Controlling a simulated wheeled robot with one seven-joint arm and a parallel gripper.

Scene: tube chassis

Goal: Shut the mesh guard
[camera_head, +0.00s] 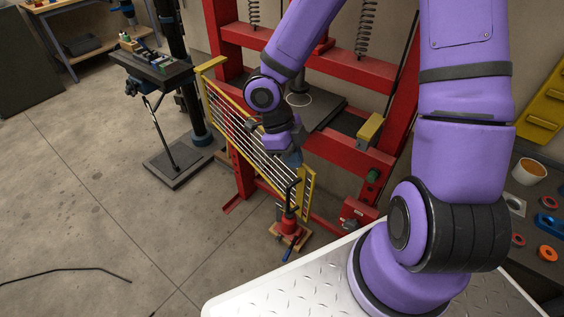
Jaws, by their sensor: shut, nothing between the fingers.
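The mesh guard (237,127) is a yellow-framed panel with pale bars, on the left front of the red press frame (226,40). It stands swung out at an angle, and its far upper end is at the left post. Its near end is close to a yellow slotted upright (308,190). My gripper (291,160) is at the guard's near end, on the press side, close to the bars. My wrist partly hides the guard and the press opening. Whether the fingers touch the guard cannot be told.
A red jack (289,226) stands below the guard's near end. A drill press with a dark table (152,68) is at the left. A bench with a cup (529,171) and small parts is at the right. The concrete floor (80,190) at left is mostly clear.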

